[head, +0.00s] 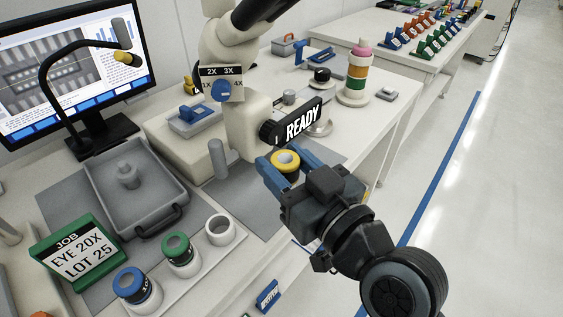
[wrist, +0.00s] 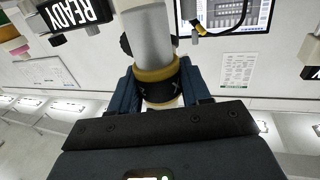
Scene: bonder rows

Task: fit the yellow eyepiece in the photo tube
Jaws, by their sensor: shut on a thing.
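The yellow eyepiece (head: 285,158) is held between the blue fingers of my gripper (head: 279,168), in front of the microscope (head: 243,130) and above the grey mat. Its pale lens end faces up in the head view. In the wrist view its yellow ring and black marked band (wrist: 160,88) sit between the fingers (wrist: 162,92). A grey cylinder (wrist: 150,42) runs on from the yellow ring there; I cannot tell whether it is the eyepiece's barrel or a separate tube. I cannot make out the photo tube for certain in the head view; the microscope's top is cut off.
A rack (head: 203,262) holds a blue eyepiece (head: 133,284), a green eyepiece (head: 178,247) and an empty white ring. A grey tray (head: 168,217), a green job sign (head: 77,254) and a READY sign (head: 303,121) stand nearby. The aisle floor at right is clear.

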